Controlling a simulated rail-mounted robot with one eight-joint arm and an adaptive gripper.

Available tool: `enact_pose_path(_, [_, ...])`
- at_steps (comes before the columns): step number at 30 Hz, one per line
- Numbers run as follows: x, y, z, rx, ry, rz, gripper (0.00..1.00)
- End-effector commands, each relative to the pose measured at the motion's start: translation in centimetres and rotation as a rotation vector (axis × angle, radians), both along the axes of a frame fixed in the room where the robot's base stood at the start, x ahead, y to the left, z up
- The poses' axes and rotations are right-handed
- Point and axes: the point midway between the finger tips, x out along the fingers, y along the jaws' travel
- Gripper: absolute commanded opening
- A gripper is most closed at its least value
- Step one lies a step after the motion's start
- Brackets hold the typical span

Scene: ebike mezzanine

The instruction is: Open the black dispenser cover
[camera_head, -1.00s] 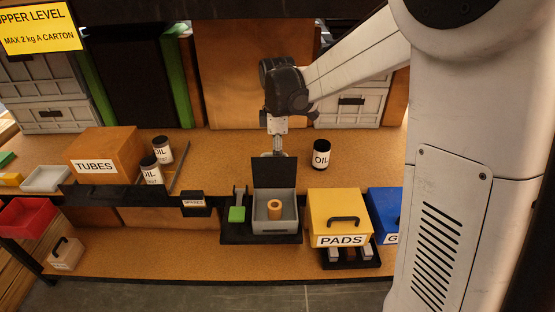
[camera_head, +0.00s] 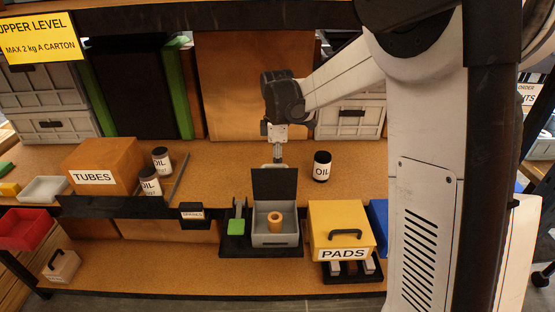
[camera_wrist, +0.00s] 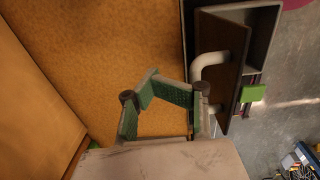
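The black dispenser cover (camera_head: 275,184) stands upright at the back of a grey dispenser box (camera_head: 275,239). The box is open at the top, and a tan-orange hollow cylinder (camera_head: 274,222) shows inside. In the wrist view the cover (camera_wrist: 216,60) is a dark panel with a white curved handle (camera_wrist: 209,62) on its near face. My gripper (camera_head: 278,158) is just behind the cover, its lowest part hidden by it. In the wrist view the green-padded fingers of my gripper (camera_wrist: 155,78) come together at their tips, left of the handle and apart from it, with nothing seen between them.
A yellow PADS box (camera_head: 341,226) stands right of the dispenser, with a blue box (camera_head: 377,220) beyond. An OIL jar (camera_head: 321,167) stands behind. A green block (camera_head: 236,225) sits left of the grey box. The TUBES carton (camera_head: 103,167) and two more jars are farther left.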

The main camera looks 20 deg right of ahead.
Motion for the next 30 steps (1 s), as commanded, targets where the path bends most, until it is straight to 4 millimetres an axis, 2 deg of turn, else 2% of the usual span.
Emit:
enact_pose_path(22, [0.00,0.00,0.01,0.000,0.000,0.000,0.00])
enact_pose_path(26, [0.00,0.01,0.01,0.000,0.000,0.000,0.16])
enact_pose_path(30, [0.00,0.01,0.01,0.000,0.000,0.000,0.16])
